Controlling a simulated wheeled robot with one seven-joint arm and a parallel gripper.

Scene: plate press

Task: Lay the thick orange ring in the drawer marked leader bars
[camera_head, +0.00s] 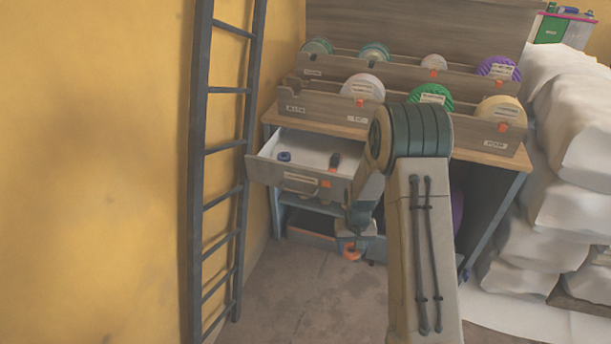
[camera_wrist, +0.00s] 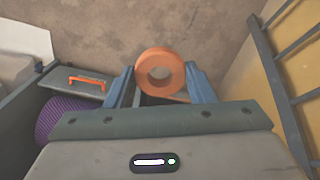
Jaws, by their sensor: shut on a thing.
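A thick orange ring (camera_wrist: 141,76) is held between the two blue fingers of my gripper (camera_wrist: 159,70) in the wrist view, its hole facing the camera. In the head view the orange ring (camera_head: 351,255) hangs low under my gripper (camera_head: 352,244), in front of the bench and below the open drawer. The drawer (camera_head: 268,172) stands pulled out at the bench's left side. Its front has a white label, too small to read, and an orange handle. Inside, a small dark blue ring (camera_head: 285,156) and a dark piece (camera_head: 335,161) lie on a pale bottom.
Racks of coloured discs stand on the bench (camera_head: 268,114). A dark ladder (camera_head: 200,150) leans by the yellow wall at left. White sacks (camera_head: 575,140) are stacked at right. The wrist view shows a lid with an orange handle (camera_wrist: 87,80) and a purple ribbed thing (camera_wrist: 62,115).

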